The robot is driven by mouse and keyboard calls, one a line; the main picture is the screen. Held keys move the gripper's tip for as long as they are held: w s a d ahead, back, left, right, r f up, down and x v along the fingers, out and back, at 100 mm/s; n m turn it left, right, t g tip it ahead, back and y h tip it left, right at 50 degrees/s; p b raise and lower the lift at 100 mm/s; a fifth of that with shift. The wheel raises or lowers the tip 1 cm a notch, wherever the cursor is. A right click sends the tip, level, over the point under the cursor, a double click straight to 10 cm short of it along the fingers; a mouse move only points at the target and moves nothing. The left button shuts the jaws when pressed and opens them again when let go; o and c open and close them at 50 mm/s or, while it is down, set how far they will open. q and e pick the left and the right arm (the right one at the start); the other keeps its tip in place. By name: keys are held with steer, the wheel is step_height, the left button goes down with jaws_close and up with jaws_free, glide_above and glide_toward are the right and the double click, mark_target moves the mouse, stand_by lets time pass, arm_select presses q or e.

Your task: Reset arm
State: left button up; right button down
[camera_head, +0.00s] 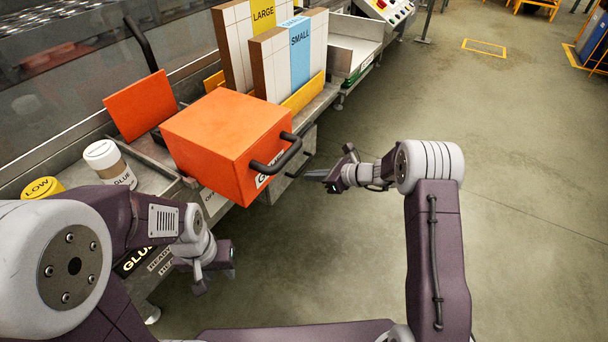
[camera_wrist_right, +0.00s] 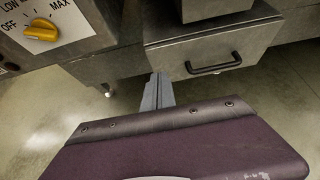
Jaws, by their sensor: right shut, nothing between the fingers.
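My right gripper (camera_head: 313,175) is over open floor, just right of the orange box's black handle and clear of it. Its fingers are closed together and hold nothing. In the right wrist view the closed fingers (camera_wrist_right: 157,92) point toward a grey metal drawer (camera_wrist_right: 205,55) with a black handle, with a visible gap to the side. My left gripper (camera_head: 213,275) hangs low beside the bench front, under the left arm. Its fingertips are small and partly turned away, so its opening is unclear.
An orange box (camera_head: 225,140) sticks out over the bench edge. A white-lidded glue jar (camera_head: 108,162), a yellow LOW item (camera_head: 42,188) and LARGE and SMALL panels (camera_head: 290,55) stand along the bench. A yellow knob (camera_wrist_right: 41,30) shows at left.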

steer(key=shift+a, duration=0.15)
step_height(320, 180, up, 6)
steer(key=a+n, duration=0.1)
steer(key=s+a+r+n+g+h, duration=0.15)
steer(key=s+r+n, duration=0.3)
steer(key=s, duration=0.55)
steer(key=s+d+f+n+g+h, duration=0.2)
steer(key=s+d+f+n+h, duration=0.25)
steer(key=s+d+n, duration=0.4)
steer(key=s+d+f+n+g+h, duration=0.2)
steer(key=s+d+f+n+h, duration=0.3)
steer(key=s+n, duration=0.65)
step_height(320, 180, up, 19)
steer(key=y+p, duration=0.1)
steer(key=p, duration=1.7)
steer(key=shift+s+d+m+p, duration=0.15)
steer(key=shift+d+m+p, duration=0.15)
steer(key=shift+m+p, duration=0.15)
